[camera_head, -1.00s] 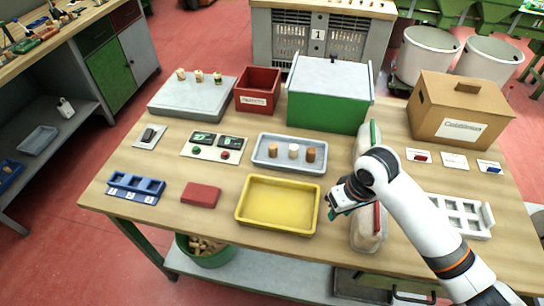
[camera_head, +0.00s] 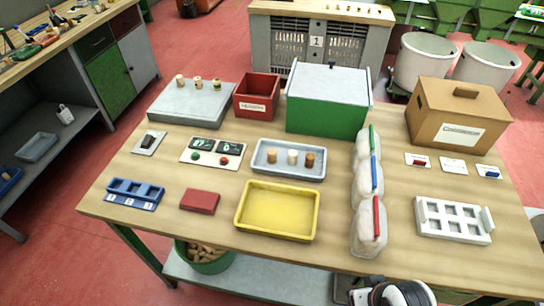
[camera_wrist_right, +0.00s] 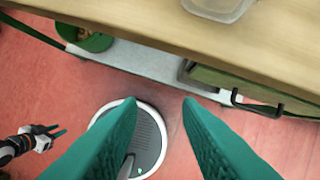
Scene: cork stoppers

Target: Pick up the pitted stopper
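Three cork stoppers stand upright in the grey tray (camera_head: 262,172): a tan one (camera_head: 272,156), a paler one (camera_head: 292,157) and a darker brown one (camera_head: 310,159). Three more stoppers (camera_head: 198,82) with coloured marks stand on the grey slab (camera_head: 185,106) at the back left. Pits are too small to make out on any of them. My right gripper (camera_wrist_right: 160,102) is open and empty, below the table's front edge in the wrist view. My left gripper (camera_wrist_right: 55,131) shows small at that view's left edge, its fingers apart and empty.
A yellow tray (camera_head: 277,212) lies empty in front of the grey tray. A red box (camera_head: 257,92), green box (camera_head: 328,103) and cardboard box (camera_head: 457,112) stand behind. Pale bags (camera_head: 366,190) with coloured clips line the right. A white rack (camera_head: 453,219) sits at the right.

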